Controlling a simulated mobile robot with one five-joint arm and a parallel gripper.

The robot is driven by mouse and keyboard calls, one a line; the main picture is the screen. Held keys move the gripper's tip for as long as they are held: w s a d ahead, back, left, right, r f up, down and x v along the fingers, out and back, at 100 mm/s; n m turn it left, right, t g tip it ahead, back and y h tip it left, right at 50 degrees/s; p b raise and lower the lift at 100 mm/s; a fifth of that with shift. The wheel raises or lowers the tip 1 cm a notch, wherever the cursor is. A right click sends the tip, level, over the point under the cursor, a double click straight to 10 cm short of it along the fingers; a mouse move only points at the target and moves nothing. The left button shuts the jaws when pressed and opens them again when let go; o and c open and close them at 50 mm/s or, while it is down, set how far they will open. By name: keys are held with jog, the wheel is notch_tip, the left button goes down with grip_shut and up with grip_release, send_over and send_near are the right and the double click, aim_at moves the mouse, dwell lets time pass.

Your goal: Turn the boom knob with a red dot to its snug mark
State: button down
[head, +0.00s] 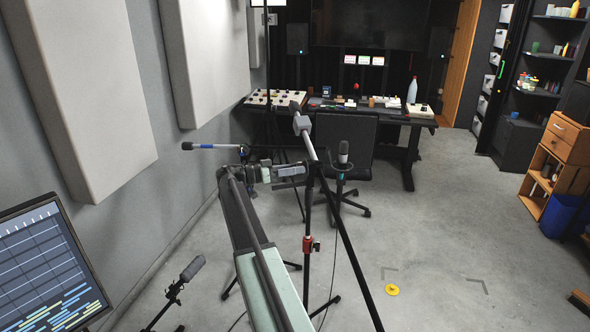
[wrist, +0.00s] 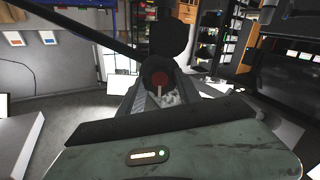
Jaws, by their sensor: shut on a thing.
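The boom knob (wrist: 160,79) shows in the wrist view as a dark round piece with a dull red face and a pale line below it. My gripper (wrist: 158,94) is shut on it, with one finger on each side. In the head view my gripper (head: 298,171) reaches the joint of a black microphone stand (head: 308,210). The knob is hidden there behind the gripper. I cannot make out the snug mark.
A red collar (head: 308,243) sits lower on the stand. A microphone with a blue band (head: 205,146) points left, and another microphone (head: 343,152) stands right. A black chair (head: 345,145) and desk (head: 405,122) are behind. The floor at right is mostly clear, with a yellow disc (head: 392,290).

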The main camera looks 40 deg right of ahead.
jog(key=n, duration=0.4)
jog(key=shift+w, duration=0.1)
jog(key=shift+n, duration=1.6)
jog(key=c, duration=0.8)
grip_release()
jog(key=shift+w, duration=0.1)
jog(key=shift+c, duration=0.2)
